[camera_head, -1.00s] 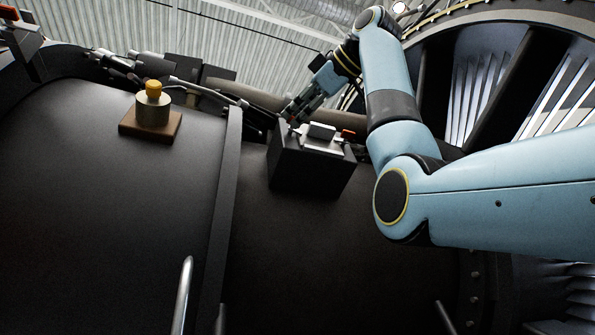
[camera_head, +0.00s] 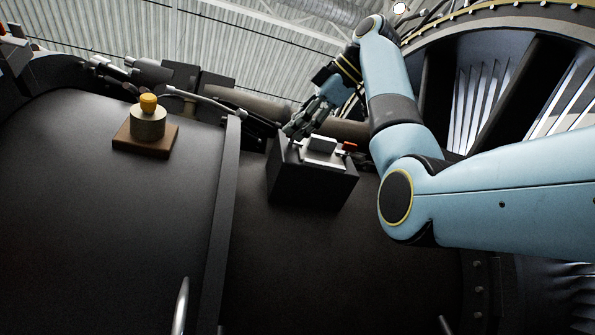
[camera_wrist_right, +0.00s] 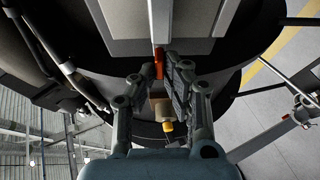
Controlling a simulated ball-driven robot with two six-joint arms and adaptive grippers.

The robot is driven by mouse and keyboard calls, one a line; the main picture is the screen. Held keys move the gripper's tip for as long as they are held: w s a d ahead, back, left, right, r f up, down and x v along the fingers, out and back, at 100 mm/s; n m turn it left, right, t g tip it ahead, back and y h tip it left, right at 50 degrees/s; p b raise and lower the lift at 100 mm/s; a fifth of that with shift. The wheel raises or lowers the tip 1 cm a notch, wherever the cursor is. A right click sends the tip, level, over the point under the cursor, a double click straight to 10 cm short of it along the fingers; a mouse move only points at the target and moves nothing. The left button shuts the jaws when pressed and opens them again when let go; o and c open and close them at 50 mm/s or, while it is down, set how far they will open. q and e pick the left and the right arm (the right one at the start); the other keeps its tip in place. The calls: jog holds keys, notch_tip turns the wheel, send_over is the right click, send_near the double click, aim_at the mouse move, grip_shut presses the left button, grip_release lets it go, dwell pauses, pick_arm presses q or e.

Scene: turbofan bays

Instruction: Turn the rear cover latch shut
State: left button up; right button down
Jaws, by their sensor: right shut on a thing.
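A red handle (camera_wrist_right: 159,63) shows in the right wrist view between the fingertips of my right gripper (camera_wrist_right: 166,66), which is shut on it. In the head view my right gripper (camera_head: 294,130) reaches down at the back left edge of a dark box (camera_head: 312,185). A silver latch-like fitting (camera_head: 320,147) with a red-orange tip (camera_head: 350,147) sits on this box. I cannot tell whether that tip is the gripped handle, as the grip is partly hidden in the head view. My left gripper is not in view.
A yellow-topped cylinder (camera_head: 148,118) stands on a brown block (camera_head: 140,141) at left. A raised dark rib (camera_head: 222,210) separates it from the box. Pipes and cables run behind. The large fan ring (camera_head: 480,38) rises at the right. A silver bar (camera_head: 181,305) stands in front.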

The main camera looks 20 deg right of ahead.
jog(key=c, duration=1.4)
grip_release()
